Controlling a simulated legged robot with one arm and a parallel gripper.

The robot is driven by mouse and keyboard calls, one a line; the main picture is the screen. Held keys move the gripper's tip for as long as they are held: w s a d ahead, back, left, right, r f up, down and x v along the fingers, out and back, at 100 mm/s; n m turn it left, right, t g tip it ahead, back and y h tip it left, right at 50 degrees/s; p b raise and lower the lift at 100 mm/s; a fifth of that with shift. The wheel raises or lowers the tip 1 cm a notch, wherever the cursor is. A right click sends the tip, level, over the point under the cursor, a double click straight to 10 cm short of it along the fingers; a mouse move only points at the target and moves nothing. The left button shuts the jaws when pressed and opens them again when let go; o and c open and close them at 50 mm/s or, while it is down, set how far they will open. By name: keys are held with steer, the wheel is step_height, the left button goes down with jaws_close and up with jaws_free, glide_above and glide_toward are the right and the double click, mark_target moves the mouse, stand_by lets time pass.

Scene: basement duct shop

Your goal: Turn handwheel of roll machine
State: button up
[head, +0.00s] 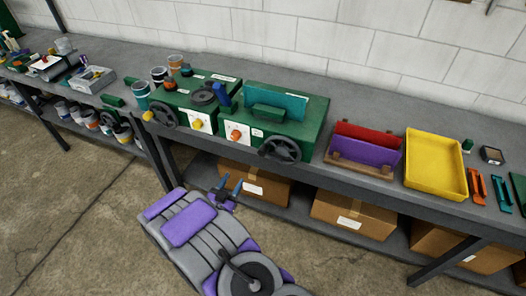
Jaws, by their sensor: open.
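Two green machines stand side by side on the grey bench, each with a dark handwheel on its front. The right machine (312,128) has a teal plate on top, an orange knob and a larger spoked handwheel (281,150) at its front right. The left machine (172,99) has a yellow-orange knob, a round dark part on top and a handwheel (163,114) at its front left. I cannot tell which is the roll machine.
Cups and jars (142,95) crowd the left machine. Right of the machines are a rack with red and purple plates (362,153), a yellow tray (408,173) and hand tools. Cardboard boxes (352,213) fill the lower shelf. The concrete floor (75,210) at left is clear.

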steer(key=b+v, duration=0.1)
steer(key=v, duration=0.4)
steer(key=shift+s+a+f, duration=0.1)
steer(key=shift+s+a, duration=0.05)
steer(key=shift+a, duration=0.1)
stand_by(0.3)
steer(key=shift+d, duration=0.15)
stand_by(0.4)
